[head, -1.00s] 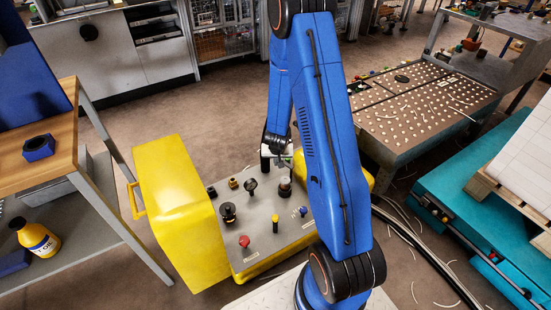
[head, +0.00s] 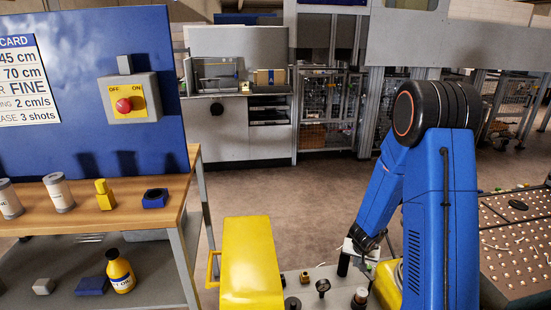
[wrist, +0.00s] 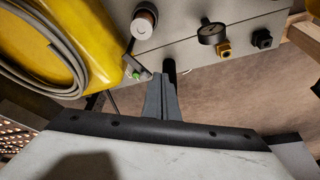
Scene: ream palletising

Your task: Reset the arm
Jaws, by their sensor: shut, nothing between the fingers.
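My arm is blue with black joints and stands folded at the right of the head view. My gripper (wrist: 163,82) shows in the wrist view as two grey fingers pressed together with nothing between them. It hangs over the front of a grey control panel (wrist: 190,25) with knobs and fittings. In the head view my arm's far end reaches down beside the panel (head: 318,274), and the fingertips are too small to make out there.
A yellow housing (head: 250,262) adjoins the panel. A wooden-topped bench (head: 135,208) with a blue backboard (head: 90,80) stands left, carrying cans and a yellow bottle (head: 120,271) below. A perforated table (head: 520,240) is at right. Brown floor (head: 300,195) lies open behind.

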